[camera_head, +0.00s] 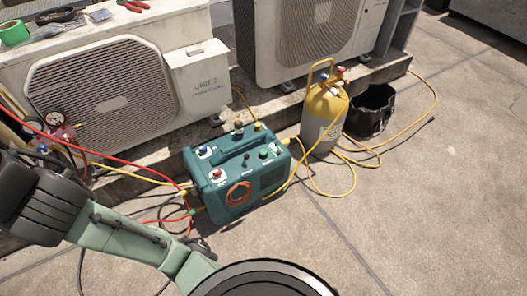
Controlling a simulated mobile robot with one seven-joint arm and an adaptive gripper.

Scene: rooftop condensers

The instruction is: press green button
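A teal portable machine (238,205) with a carry handle stands on the concrete floor near the middle of the head view. A small green button (264,153) is on the right part of its top panel, facing up and uncovered. A red knob (217,172) and a blue knob (202,150) are on the panel's left part. My arm's links cross the lower left, apart from the machine in the picture. My gripper's fingers are not visible.
A yellow gas cylinder (322,122) and a black bucket (371,112) stand right of the machine. Two condensers (105,95) (312,35) are behind. Red and yellow hoses run around the machine. Clear concrete (440,190) lies at right.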

